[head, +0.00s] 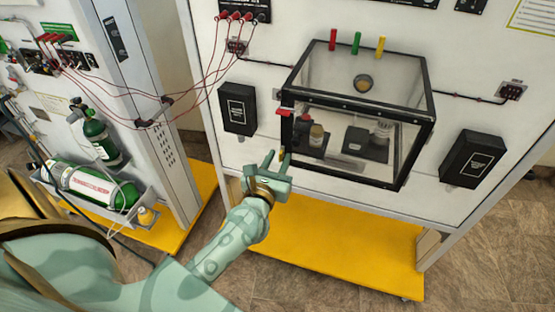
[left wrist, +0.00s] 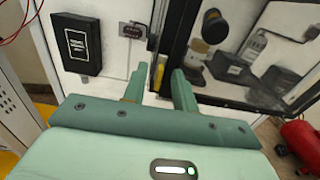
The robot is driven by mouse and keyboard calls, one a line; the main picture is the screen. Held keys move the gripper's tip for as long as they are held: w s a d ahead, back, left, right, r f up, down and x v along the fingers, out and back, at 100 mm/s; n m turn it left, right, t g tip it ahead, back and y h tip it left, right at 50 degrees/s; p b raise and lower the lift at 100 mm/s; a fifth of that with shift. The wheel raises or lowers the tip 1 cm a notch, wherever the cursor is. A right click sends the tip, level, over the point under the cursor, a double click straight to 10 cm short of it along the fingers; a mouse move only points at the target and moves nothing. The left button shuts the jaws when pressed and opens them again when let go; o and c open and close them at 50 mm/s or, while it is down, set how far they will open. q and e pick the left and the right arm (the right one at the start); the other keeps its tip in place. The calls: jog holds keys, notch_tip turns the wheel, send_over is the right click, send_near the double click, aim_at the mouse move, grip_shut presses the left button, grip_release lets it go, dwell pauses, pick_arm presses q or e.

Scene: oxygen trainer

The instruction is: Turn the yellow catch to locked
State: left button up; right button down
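The clear box with a black frame (head: 432,125) is mounted on the white panel. The yellow catch (head: 282,152) is a small upright piece at the lower left corner of the box's frame. It also shows in the left wrist view (left wrist: 158,77), in the gap between my fingers. My left gripper (head: 277,160) is open, with its fingers pointing up at the catch. Whether either finger touches the catch I cannot tell. A red catch (head: 285,112) sits higher on the same frame edge. My right gripper is not in view.
Black boxes (head: 238,108) and (head: 471,158) flank the clear box on the panel. Bottles and dark blocks stand inside the clear box. A second panel with green cylinders (head: 95,186) and red cables is at left. A yellow base (head: 335,240) lies below.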

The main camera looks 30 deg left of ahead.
pick_arm(q)
grip_shut()
jog(key=shift+m, duration=0.3)
jog(key=m+p, duration=0.2)
jog(key=m, duration=0.1)
jog(key=shift+d+r, duration=0.1)
jog(key=shift+d, duration=0.1)
jog(key=m+p, duration=0.2)
jog(key=m, duration=0.2)
jog(key=shift+w+d+p, duration=0.1)
jog(key=shift+d+p, duration=0.05)
jog(key=shift+p, duration=0.2)
jog(key=m+p, duration=0.1)
jog(key=m, duration=0.2)
jog(key=f+m+p, duration=0.1)
jog(key=m+p, duration=0.1)
jog(key=m, duration=0.1)
jog(key=m+p, duration=0.2)
jog(key=m, duration=0.2)
jog(key=shift+d+f, duration=0.2)
jog(key=shift+d, duration=0.05)
jog(key=shift+m, duration=0.3)
